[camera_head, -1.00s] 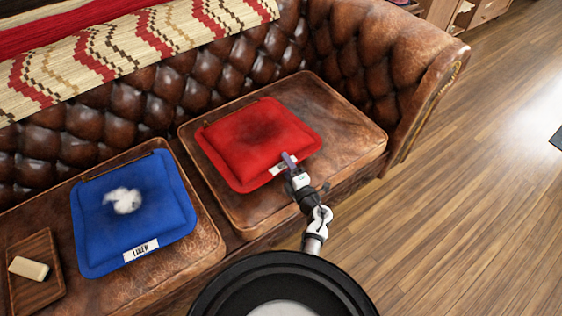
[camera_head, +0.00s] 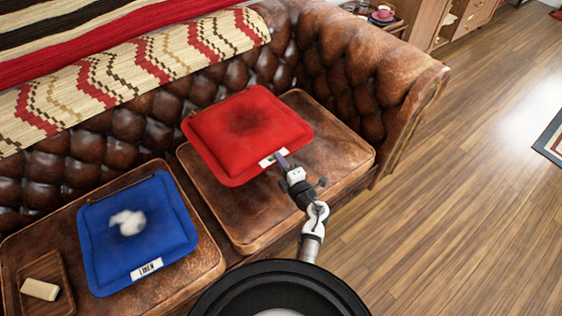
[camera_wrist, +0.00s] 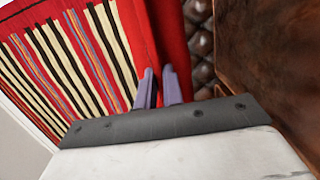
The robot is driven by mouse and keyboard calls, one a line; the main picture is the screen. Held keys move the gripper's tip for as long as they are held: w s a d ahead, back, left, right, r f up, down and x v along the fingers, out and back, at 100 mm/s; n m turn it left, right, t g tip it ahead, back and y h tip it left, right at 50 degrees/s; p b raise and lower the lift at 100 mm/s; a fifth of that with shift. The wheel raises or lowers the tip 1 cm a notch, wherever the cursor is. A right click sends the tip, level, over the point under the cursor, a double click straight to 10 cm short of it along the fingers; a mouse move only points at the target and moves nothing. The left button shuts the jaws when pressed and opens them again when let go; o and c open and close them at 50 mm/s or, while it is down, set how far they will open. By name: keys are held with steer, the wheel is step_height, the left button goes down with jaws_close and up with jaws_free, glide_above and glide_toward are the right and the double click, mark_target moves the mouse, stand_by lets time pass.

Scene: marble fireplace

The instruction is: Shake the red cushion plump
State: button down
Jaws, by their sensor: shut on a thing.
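The red cushion (camera_head: 247,130) has a dark smudge in its middle and a white label at its front edge. It is held up above the right seat of the brown leather sofa (camera_head: 245,215). My gripper (camera_head: 283,160) is shut on the cushion's front edge at the label. In the wrist view my gripper's two fingers (camera_wrist: 160,88) close on the red cushion (camera_wrist: 166,35), which fills a narrow strip there. Most of the cushion lies outside the wrist view.
A blue cushion (camera_head: 137,240) with a white tuft and a label lies on the left seat. A wooden tray (camera_head: 55,270) with a pale block (camera_head: 39,289) is at the far left. A striped blanket (camera_head: 130,72) covers the sofa back. The wooden floor (camera_head: 440,220) is open at right.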

steer(key=shift+r, duration=0.4)
